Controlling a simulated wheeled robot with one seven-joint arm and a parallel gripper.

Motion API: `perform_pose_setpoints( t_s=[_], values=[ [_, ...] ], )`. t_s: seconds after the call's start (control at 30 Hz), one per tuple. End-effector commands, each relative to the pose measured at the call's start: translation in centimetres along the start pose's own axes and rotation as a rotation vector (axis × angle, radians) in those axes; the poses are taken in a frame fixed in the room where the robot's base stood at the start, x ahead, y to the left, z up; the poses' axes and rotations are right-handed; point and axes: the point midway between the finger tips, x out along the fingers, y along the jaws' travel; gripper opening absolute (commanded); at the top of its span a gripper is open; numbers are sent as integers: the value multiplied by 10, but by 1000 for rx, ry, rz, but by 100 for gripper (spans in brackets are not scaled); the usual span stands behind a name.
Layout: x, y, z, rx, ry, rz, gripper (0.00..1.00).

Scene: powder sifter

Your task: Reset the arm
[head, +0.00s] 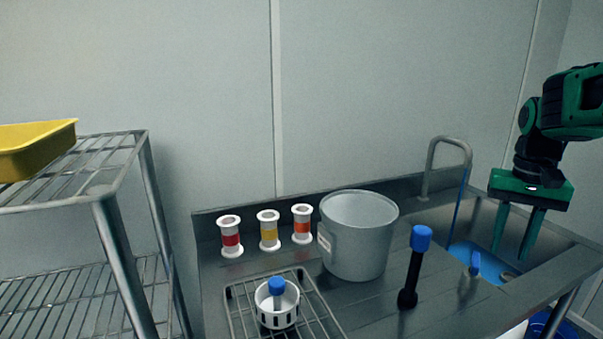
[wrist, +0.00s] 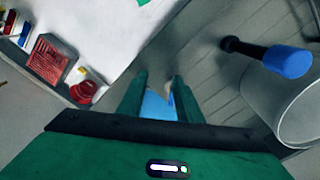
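My gripper (head: 511,251) is green and hangs with its fingers pointing down over the sink on the right in the head view. In the wrist view its two fingers (wrist: 160,76) stand apart with nothing held between them. My arm comes in from the right edge of the head view, raised above the counter. How high the fingertips are above the sink is hard to tell.
The metal counter holds a grey bucket (head: 358,240), a black tool with a blue top (head: 414,265), three banded containers (head: 269,232) and a white slotted cup (head: 277,305) on a wire rack. A faucet (head: 449,143) rises behind the sink (head: 480,215). A yellow tray (head: 35,150) sits on the left shelf.

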Motion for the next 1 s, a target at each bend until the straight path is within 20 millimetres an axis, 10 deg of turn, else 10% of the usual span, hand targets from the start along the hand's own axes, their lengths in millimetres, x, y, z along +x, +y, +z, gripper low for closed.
perform_pose_setpoints(
  t_s=[0.3, 0.5, 1.0],
  values=[
    [53, 63, 128, -9, -5, -8, 32],
    [83, 81, 176, -22, -12, -21, 32],
    [92, 84, 189, -26, -15, -25, 32]
  ],
)
